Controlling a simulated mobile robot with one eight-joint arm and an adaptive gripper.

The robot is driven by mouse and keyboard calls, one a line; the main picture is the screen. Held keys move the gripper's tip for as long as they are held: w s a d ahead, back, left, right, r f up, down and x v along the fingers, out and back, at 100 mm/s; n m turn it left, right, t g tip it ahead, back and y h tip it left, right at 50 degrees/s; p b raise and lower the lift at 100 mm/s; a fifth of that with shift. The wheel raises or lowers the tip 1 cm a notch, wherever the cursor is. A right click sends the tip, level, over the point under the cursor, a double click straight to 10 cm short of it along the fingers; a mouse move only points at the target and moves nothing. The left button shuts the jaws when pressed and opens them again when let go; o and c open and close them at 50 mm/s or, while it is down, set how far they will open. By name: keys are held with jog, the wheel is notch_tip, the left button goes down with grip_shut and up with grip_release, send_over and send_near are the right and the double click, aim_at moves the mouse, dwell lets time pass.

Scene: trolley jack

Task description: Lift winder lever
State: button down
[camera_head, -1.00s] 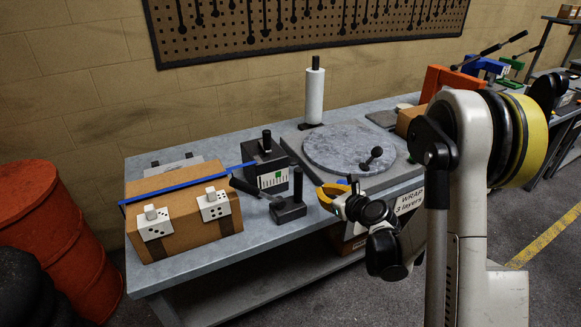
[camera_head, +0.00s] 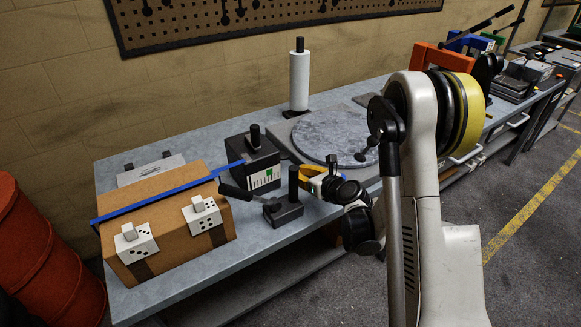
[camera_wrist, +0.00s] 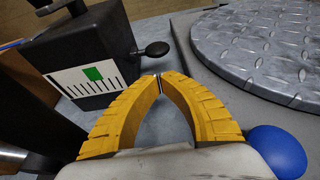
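A low dark block with an upright post (camera_head: 293,182) stands near the table's front edge, right of the cardboard box. A black lever (camera_head: 236,191) slopes from it to the left; I take this for the winder lever. My gripper (camera_head: 304,171) has yellow fingers and is just right of the post, apart from the lever. In the wrist view its fingertips (camera_wrist: 159,80) meet almost completely, with nothing visible between them. A dark upright at the left edge of that view may be the post (camera_wrist: 22,118). The lever is not clearly seen there.
A black gauge box (camera_head: 252,162) with a green mark stands behind the block; its side knob (camera_wrist: 157,49) is ahead of my fingertips. A blue strap (camera_head: 165,195) crosses the cardboard box (camera_head: 175,255). A round metal turntable (camera_head: 335,135) lies to the right, with a white roll (camera_head: 299,82) behind.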

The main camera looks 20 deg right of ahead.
aim_at(286, 172)
jog(key=b+x, duration=0.2)
jog(key=x, duration=0.6)
jog(key=shift+w+a+f+b, duration=0.1)
jog(key=shift+w+f+b, duration=0.05)
jog(key=shift+f+b, duration=0.2)
jog(key=shift+w+a, duration=0.15)
jog(key=shift+w, duration=0.4)
